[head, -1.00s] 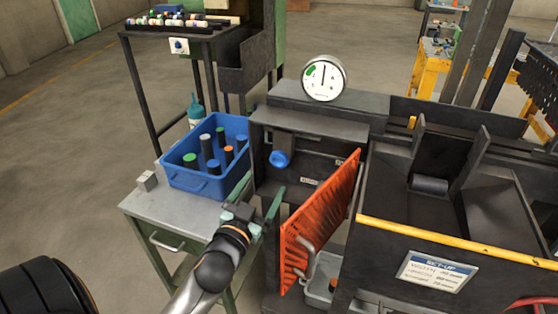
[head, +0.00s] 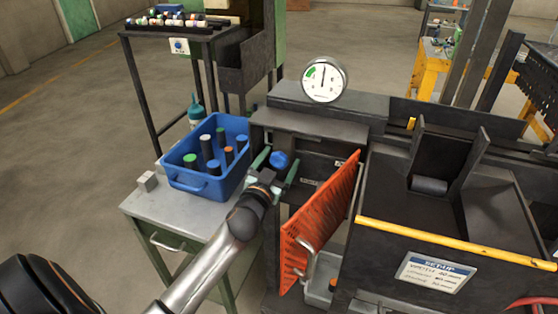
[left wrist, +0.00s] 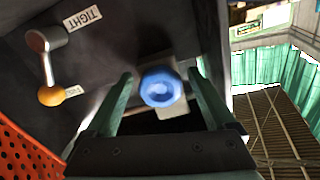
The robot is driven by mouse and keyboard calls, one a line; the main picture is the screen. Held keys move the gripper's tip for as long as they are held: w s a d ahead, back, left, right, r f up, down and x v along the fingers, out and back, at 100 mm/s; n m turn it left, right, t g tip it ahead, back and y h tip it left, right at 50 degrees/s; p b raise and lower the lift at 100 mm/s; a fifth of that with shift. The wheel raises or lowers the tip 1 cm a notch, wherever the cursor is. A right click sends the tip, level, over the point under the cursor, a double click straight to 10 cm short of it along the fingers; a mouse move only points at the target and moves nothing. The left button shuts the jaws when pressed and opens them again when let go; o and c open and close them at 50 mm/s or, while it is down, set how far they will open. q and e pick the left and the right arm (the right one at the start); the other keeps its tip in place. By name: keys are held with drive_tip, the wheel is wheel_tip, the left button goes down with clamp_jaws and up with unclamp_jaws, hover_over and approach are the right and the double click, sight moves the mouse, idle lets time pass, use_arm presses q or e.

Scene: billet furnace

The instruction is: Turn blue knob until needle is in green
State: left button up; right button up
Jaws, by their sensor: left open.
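The blue knob (head: 279,160) sits on the dark front of the machine, below the ledge. In the left wrist view the blue knob (left wrist: 160,88) lies between the two green fingers, with space on both sides. My left gripper (head: 276,165) is open around or just in front of it; I cannot tell how deep the fingers reach. The same gripper shows in the left wrist view (left wrist: 158,95). The round white gauge (head: 324,79) stands on top of the machine. Its needle points about straight up, and the green band lies to the left of the needle. My right gripper is not in view.
An orange perforated guard (head: 320,220) stands open just right of the knob. A blue bin (head: 203,185) with several capped cylinders rests on the grey table (head: 150,210) to the left. In the left wrist view, an orange-knobbed lever (left wrist: 50,75) is near a "TIGHT" label (left wrist: 83,18).

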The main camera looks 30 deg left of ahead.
use_arm(q)
drive_tip(key=shift+c, duration=0.3)
drive_tip(key=c, duration=1.3)
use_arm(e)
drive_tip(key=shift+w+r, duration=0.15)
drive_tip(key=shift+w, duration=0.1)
use_arm(q)
drive_tip(key=shift+m, duration=0.3)
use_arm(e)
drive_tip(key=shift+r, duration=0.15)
use_arm(q)
drive_tip(key=shift+m+p, duration=0.45)
drive_tip(key=shift+m, duration=0.15)
drive_tip(key=m+p, duration=0.1)
drive_tip(key=m, duration=0.2)
drive_tip(key=shift+a+m+p, duration=0.1)
drive_tip(key=shift+m+p, duration=0.6)
drive_tip(key=shift+m, duration=2)
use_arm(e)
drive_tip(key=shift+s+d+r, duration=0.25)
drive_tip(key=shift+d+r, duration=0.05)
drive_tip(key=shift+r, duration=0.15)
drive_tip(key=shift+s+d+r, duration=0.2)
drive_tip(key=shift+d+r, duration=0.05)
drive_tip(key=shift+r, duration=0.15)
